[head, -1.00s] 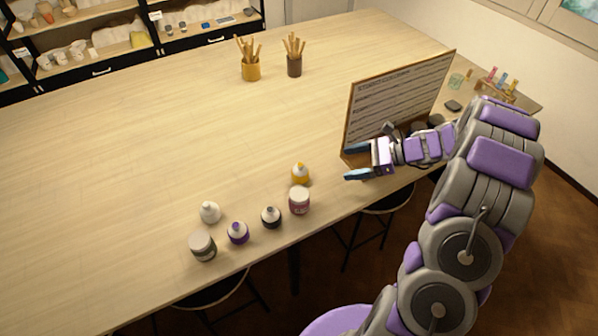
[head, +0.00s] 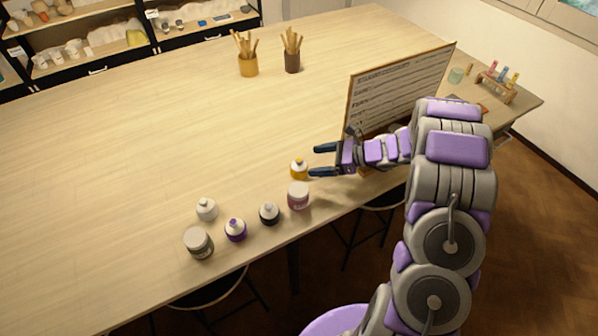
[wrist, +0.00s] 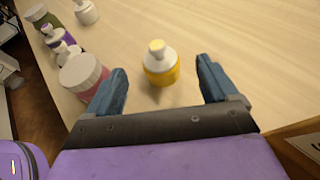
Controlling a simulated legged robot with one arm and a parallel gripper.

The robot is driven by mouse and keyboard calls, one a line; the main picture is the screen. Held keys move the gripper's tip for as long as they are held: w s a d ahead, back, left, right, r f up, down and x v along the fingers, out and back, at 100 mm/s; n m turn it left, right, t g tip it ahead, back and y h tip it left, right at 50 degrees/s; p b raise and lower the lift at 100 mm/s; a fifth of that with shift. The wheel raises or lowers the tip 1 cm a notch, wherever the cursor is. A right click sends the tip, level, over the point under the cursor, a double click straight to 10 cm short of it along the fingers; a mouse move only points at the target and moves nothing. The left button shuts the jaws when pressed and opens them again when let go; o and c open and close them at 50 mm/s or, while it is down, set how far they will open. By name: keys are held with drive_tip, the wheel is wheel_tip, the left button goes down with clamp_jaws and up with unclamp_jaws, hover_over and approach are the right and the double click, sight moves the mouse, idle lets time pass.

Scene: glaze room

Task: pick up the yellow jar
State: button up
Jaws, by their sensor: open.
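The yellow jar (head: 299,170) stands upright on the table near its front edge, with a white top and a yellow tip in the head view. My gripper (head: 318,160) is open and empty, just to the right of the jar, its fingers pointing left toward it. In the wrist view the yellow jar (wrist: 161,66) shows ahead, roughly between the two blue fingertips (wrist: 162,70) and a little beyond them. Nothing is between the jaws, and no contact shows.
A pink jar with a white lid (head: 299,196) stands close in front of the yellow jar. A board (head: 395,90) stands behind my gripper.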

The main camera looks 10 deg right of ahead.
sight(304, 165)
drive_tip(key=b+x, duration=0.1)
drive_tip(key=x, duration=0.3)
drive_tip(key=shift+a+f, duration=0.15)
drive_tip(key=shift+a, duration=0.05)
drive_tip(key=shift+w+a+f+b, duration=0.1)
drive_tip(key=shift+w+a+b, duration=0.15)
drive_tip(key=shift+a, duration=0.25)
drive_tip(key=shift+d, duration=0.15)
drive_tip(key=c, duration=1.3)
